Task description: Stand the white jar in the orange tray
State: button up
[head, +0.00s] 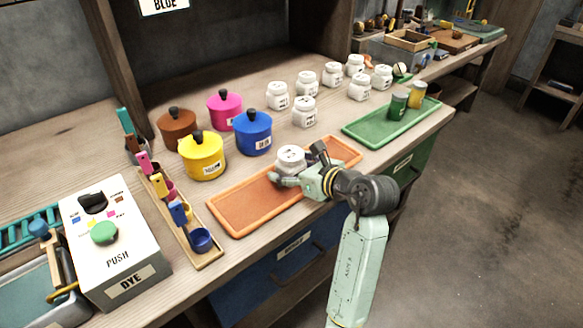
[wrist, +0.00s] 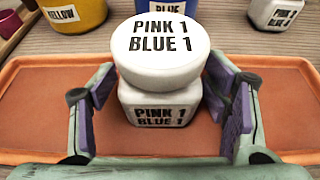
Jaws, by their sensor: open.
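The white jar (head: 290,160) stands upright in the orange tray (head: 245,204), towards the tray's right part. In the wrist view the jar (wrist: 160,85) has a round white lid, and both lid and body read "PINK 1 BLUE 1". My gripper (head: 298,175) reaches in low over the tray. In the wrist view my gripper (wrist: 162,110) has its purple-padded fingers on both sides of the jar, spread, with gaps showing beside the body. The orange tray (wrist: 40,112) spreads left and right behind the fingers.
Yellow (head: 202,155), blue (head: 252,132), pink and brown lidded pots stand behind the tray. Several other white jars (head: 304,112) stand further back. A green tray (head: 385,122) with two cans lies to the right. A dye box (head: 115,240) and a ladle rack (head: 180,215) stand left.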

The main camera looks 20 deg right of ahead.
jog(key=shift+r, duration=0.1)
jog(key=shift+r+p, duration=0.3)
jog(key=shift+p, duration=0.05)
jog(key=b+v, duration=0.3)
jog(key=v, duration=0.9)
jog(key=shift+f, duration=0.1)
jog(key=shift+c, duration=0.5)
dwell(1.3)
